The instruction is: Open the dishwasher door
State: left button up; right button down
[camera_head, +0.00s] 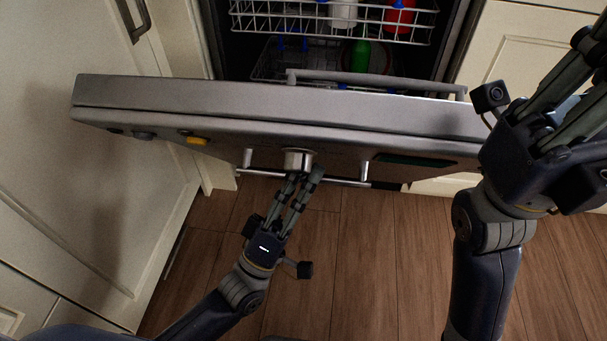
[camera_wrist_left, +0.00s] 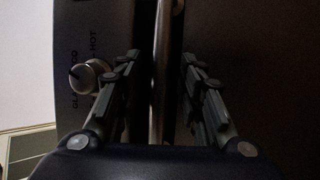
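The dishwasher door (camera_head: 250,103) is partly open, tilted out from the cabinet front, with the racks showing behind it. Its bar handle (camera_head: 340,180) runs along the outer face below the control panel. My left gripper (camera_head: 304,174) is at the middle of the handle. In the left wrist view its two fingers (camera_wrist_left: 160,75) stand apart, with the handle bar (camera_wrist_left: 159,60) running between them and a gap visible on both sides. Whether a finger touches the bar is unclear. My right gripper (camera_head: 583,85) is raised at the upper right, its fingertips cut off by the frame edge.
The upper rack (camera_head: 270,24) holds a red item (camera_head: 400,20) and a white one (camera_head: 343,14); a green bottle (camera_head: 361,54) is below. Cream cabinets (camera_head: 70,150) flank the left. A silver knob (camera_head: 298,160) sits above the handle. The wooden floor (camera_head: 370,260) is clear.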

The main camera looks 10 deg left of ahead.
pick_arm(q)
jog(key=v, duration=1.2)
jog(key=shift+c, duration=0.2)
